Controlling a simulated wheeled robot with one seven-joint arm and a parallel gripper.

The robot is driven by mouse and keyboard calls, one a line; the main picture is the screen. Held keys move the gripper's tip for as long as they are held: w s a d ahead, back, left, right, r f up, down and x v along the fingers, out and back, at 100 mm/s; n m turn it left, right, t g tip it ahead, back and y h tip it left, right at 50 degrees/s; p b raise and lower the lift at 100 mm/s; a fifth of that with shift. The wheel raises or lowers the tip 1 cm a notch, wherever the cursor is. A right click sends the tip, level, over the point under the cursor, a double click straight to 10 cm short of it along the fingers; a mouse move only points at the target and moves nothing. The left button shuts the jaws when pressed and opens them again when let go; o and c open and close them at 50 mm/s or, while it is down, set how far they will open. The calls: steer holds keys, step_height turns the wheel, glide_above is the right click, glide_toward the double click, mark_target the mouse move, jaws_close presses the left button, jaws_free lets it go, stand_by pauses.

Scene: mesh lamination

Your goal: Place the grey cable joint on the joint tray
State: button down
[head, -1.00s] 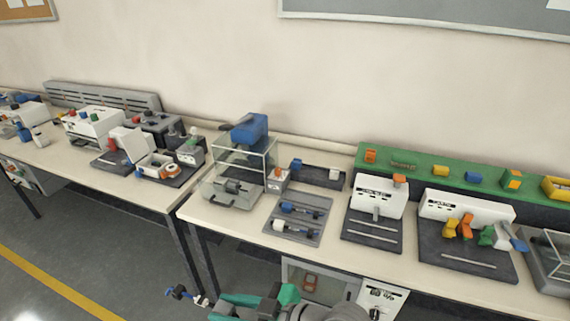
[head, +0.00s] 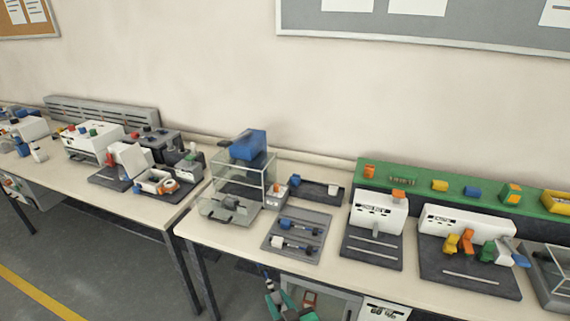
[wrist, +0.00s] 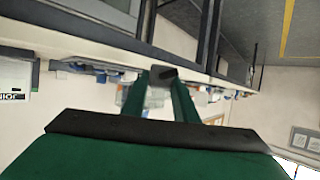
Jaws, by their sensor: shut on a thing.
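My gripper (head: 270,290) is low at the bottom of the head view, beside the bench front and below the top. In the wrist view its two green fingers (wrist: 172,88) are shut on a small dark grey piece (wrist: 163,73), which appears to be the grey cable joint. In the head view only a thin dark and blue end (head: 267,274) of the held piece shows. A flat grey tray (head: 322,221), which looks like the joint tray, lies on the bench above the gripper.
A clear-walled box with a blue top (head: 248,146) stands left of the tray. A white machine on a dark base (head: 378,212) stands to its right. The bench's front edge (head: 225,262) lies between gripper and tray. A cabinet (head: 335,300) is under the bench.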

steer(key=s+d+f+m+h, duration=0.1)
steer(key=s+f+m+h, duration=0.1)
steer(key=f, duration=0.8)
steer(key=s+f+m+t+h, duration=0.1)
steer(key=s+f, duration=0.4)
steer(key=f, duration=0.5)
steer(key=shift+s+d+m+h, duration=0.15)
steer(key=shift+d+m+h, duration=0.2)
steer(key=shift+m+h, duration=0.6)
steer(key=shift+d, duration=0.15)
steer(key=shift+n, duration=0.25)
